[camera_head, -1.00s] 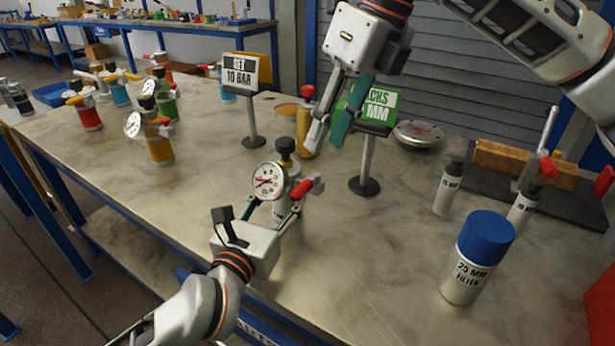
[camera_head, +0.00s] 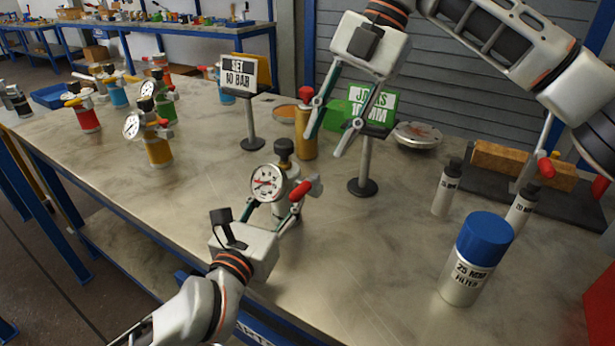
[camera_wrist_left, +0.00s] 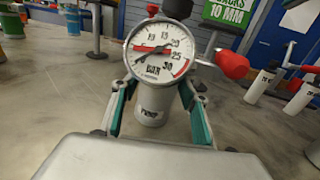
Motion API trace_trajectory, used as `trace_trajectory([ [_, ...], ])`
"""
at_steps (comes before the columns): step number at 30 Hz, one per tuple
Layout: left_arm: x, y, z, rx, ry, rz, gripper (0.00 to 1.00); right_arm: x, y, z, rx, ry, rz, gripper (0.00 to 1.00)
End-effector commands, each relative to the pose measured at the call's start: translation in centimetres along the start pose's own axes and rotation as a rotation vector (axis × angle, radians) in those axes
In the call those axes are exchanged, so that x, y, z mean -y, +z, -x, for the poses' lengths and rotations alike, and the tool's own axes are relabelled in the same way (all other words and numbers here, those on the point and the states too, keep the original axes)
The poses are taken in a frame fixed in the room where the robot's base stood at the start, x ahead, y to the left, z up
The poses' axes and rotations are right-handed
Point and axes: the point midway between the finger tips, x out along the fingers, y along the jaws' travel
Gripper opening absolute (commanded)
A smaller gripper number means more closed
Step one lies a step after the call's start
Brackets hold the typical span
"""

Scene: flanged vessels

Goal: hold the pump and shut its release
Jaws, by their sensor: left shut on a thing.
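The pump (camera_head: 285,192) is a small grey vessel with a round white gauge, a black top knob and a red-tipped release lever (camera_head: 305,188) on its right side. It stands upright on the table. My left gripper (camera_head: 270,213) is shut on the pump's body from the front. In the left wrist view the pump (camera_wrist_left: 153,103) sits between the two fingers, its gauge dial facing me and the red lever end (camera_wrist_left: 232,65) out to the right. My right gripper (camera_head: 328,142) is open and empty, pointing down behind and above the pump, near a gold cylinder.
A gold cylinder (camera_head: 306,135) with a red top stands behind the pump. Sign stands reading "SET 10 BAR" (camera_head: 238,75) and a green one (camera_head: 372,106) rise nearby. A blue-capped filter can (camera_head: 475,260) and small bottles stand right. Several gauged vessels stand left. The front middle is clear.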

Motion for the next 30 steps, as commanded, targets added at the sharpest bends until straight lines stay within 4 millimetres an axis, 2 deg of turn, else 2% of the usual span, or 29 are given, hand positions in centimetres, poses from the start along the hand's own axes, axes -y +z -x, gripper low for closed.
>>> trace_trajectory([
  [1, 0.0, 0.0, 0.0, 0.0, 0.0, 0.0, 0.09, 0.1, 0.0, -1.2, -0.004, -0.003, 0.002, 0.31],
  [6, 0.0, 0.0, 0.0, 0.0, 0.0, 0.0, 0.09, 0.1, 0.0, -4.5, -0.003, -0.003, 0.002, 0.31],
  [12, 0.0, 0.0, 0.0, 0.0, 0.0, 0.0, 0.09, 0.0, 0.0, -7.4, 0.0, -0.001, 0.002, 0.31],
  [18, 0.0, 0.0, 0.0, -0.001, 0.0, 0.0, 0.09, 0.0, 0.0, -8.8, 0.001, 0.0, 0.003, 0.31],
  [27, 0.0, 0.0, 0.0, -0.001, 0.0, 0.0, 0.09, 0.0, 0.0, -9.0, 0.001, 0.0, 0.002, 0.31],
  [29, 0.0, 0.0, 0.0, -0.001, 0.0, 0.0, 0.09, 0.0, 0.0, -9.0, 0.001, 0.0, 0.002, 0.18],
  [30, 0.0, 0.0, 0.0, 0.0, 0.0, 0.0, 0.09, 0.0, 0.0, -9.0, 0.001, 0.0, 0.002, 0.07],
])
